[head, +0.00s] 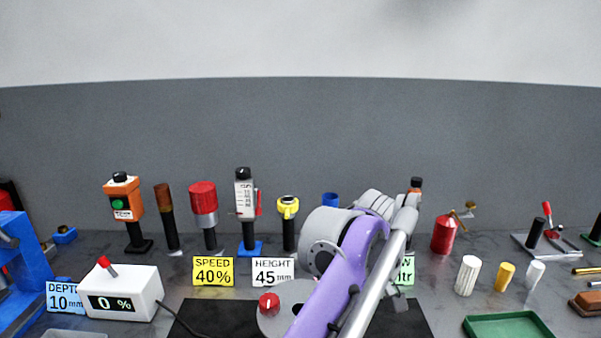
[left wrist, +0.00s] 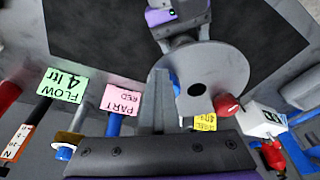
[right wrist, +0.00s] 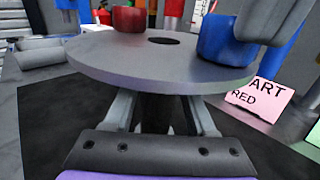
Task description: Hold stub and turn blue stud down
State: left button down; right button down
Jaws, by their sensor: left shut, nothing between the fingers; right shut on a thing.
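A grey disc (head: 290,292) with a dark centre hole carries a red stud (head: 269,303) and a blue stud (right wrist: 226,40). The right wrist view shows the disc (right wrist: 160,58) nearly level. There my right gripper (right wrist: 163,105) is shut on the dark stub (right wrist: 166,112) below the disc. My left gripper (right wrist: 268,20) is shut and empty, right beside the blue stud; I cannot tell whether they touch. In the left wrist view, my left gripper's fingers (left wrist: 160,80) partly hide the blue stud (left wrist: 176,84). The head view hides both grippers and the blue stud behind my arm.
A black mat (head: 205,318) lies under the disc. A white box reading 0 % (head: 122,293) stands left. Cards read SPEED 40% (head: 213,271), HEIGHT 45 mm (head: 273,271) and PART RED (right wrist: 260,98). Several tools line the back. A green tray (head: 508,326) lies right.

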pick_arm(q)
jog(key=shift+s+a, duration=0.25)
jog(key=shift+a, duration=0.75)
jog(key=shift+s, duration=0.15)
jog(key=shift+s+d, duration=0.1)
jog(key=shift+s, duration=0.2)
jog(key=w+v, duration=0.1)
jog(key=v, duration=0.5)
jog(key=shift+a, duration=0.25)
jog(key=shift+r, duration=0.15)
